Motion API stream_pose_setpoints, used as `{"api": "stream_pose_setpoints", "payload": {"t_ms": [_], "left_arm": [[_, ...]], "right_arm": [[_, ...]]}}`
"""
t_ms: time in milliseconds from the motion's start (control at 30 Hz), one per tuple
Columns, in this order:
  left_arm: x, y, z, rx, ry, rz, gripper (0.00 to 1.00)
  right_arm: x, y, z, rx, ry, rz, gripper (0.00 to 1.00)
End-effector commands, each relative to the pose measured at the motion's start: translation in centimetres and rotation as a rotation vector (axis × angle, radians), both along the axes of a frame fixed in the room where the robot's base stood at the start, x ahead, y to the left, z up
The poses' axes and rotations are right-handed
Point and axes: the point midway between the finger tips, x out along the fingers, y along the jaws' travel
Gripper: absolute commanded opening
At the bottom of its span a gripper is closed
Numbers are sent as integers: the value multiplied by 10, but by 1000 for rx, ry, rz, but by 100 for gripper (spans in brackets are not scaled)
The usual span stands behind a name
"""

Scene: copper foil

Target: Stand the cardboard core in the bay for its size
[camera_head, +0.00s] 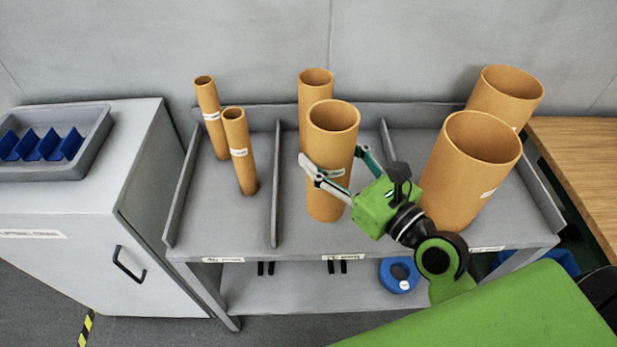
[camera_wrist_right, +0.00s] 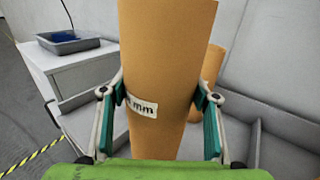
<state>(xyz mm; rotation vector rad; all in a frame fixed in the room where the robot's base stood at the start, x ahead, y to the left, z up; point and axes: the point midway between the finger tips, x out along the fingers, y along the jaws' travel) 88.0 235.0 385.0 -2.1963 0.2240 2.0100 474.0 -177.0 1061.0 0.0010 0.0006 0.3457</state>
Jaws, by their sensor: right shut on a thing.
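The cardboard core (camera_head: 328,190) is a tan tube of middle width with a white size label. My right gripper (camera_head: 338,163) is shut on it, with one finger on each side. The core is upright, over or in the middle bay (camera_head: 300,225) of the grey rack. I cannot tell whether its base touches the bay floor. In the right wrist view the core (camera_wrist_right: 165,65) fills the middle between the fingers, and its label ends in "mm". The bay labels are too small to read. My left gripper is not in view.
Another core (camera_head: 316,78) of similar width stands behind in the middle bay. Two thin cores (camera_head: 240,160) stand in the left bay, two wide cores (camera_head: 465,175) in the right. Low dividers (camera_head: 275,190) separate the bays. A blue ring (camera_head: 388,272) lies on the lower shelf.

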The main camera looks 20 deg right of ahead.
Motion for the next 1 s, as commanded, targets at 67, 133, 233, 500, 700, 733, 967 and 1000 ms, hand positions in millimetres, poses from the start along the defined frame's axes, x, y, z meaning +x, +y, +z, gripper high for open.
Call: {"api": "stream_pose_setpoints", "payload": {"t_ms": [67,133,233,500,700,733,967,1000], "left_arm": [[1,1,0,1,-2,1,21],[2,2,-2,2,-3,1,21],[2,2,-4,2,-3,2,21],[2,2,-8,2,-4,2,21],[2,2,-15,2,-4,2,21],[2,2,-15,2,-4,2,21],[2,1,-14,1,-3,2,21],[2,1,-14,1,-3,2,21]], "right_arm": [[14,9,-14,1,1,2,28],[23,14,-26,-1,0,2,28],[32,20,-40,-2,-2,2,28],[47,29,-61,-2,-2,2,28],[46,29,-88,-4,-1,2,28],[46,29,-90,-4,-1,2,28],[46,28,-89,0,-2,0,28],[46,28,-89,0,-2,0,28]]}}
